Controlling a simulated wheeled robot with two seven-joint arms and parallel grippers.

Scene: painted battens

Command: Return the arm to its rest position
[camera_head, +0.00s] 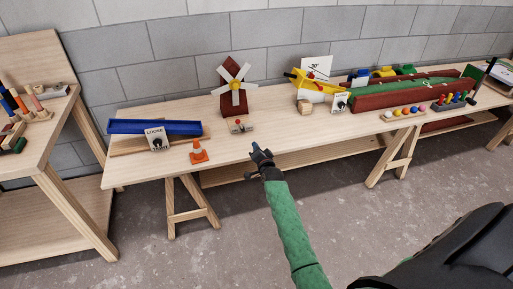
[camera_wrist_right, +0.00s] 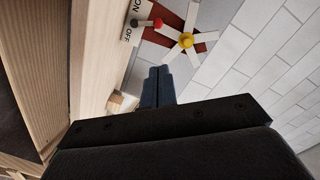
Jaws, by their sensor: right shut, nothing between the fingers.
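My right gripper (camera_head: 258,151) shows at the front edge of the wooden table in the head view, at the end of my green arm. Its fingers are shut with nothing between them; they also show closed together in the right wrist view (camera_wrist_right: 158,86). It is apart from the small red-knobbed switch (camera_head: 238,126) that stands in front of the windmill (camera_head: 235,84). My left gripper is not in view.
The long table (camera_head: 285,128) carries a blue trough (camera_head: 190,128), an orange cone (camera_head: 198,153), a yellow device (camera_head: 312,86) and a red-sided green lane (camera_head: 420,88). Another wooden bench (camera_head: 48,125) stands at left. The grey floor (camera_head: 150,262) before the table is clear.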

